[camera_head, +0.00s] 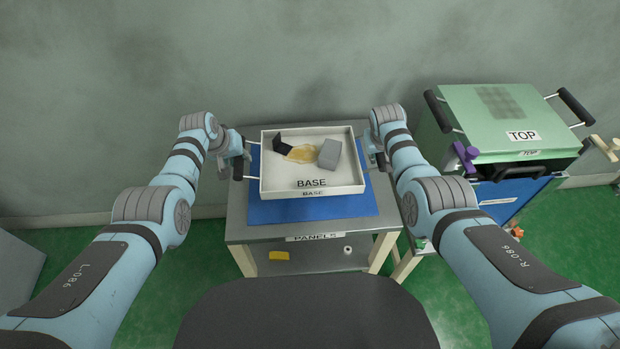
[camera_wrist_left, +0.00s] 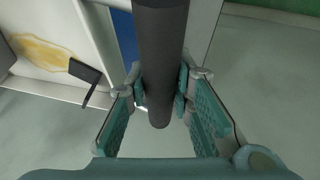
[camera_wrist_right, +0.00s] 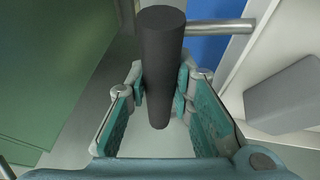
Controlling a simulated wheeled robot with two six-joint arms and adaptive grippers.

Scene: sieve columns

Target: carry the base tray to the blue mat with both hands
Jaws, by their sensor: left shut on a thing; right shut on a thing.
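The white base tray (camera_head: 312,188), marked BASE, is over the blue mat (camera_head: 345,208) on the grey table. I cannot tell whether it touches the mat. In it lie a dark piece (camera_head: 283,146), a yellowish spill (camera_head: 302,154) and a grey block (camera_head: 330,153). My left gripper (camera_head: 243,160) is at the tray's left side, shut on a dark handle bar (camera_wrist_left: 160,60). My right gripper (camera_head: 376,158) is at the right side, shut on the other dark handle bar (camera_wrist_right: 161,65). The tray looks level. The mat shows in front of the tray and at its sides.
The wall is close behind.

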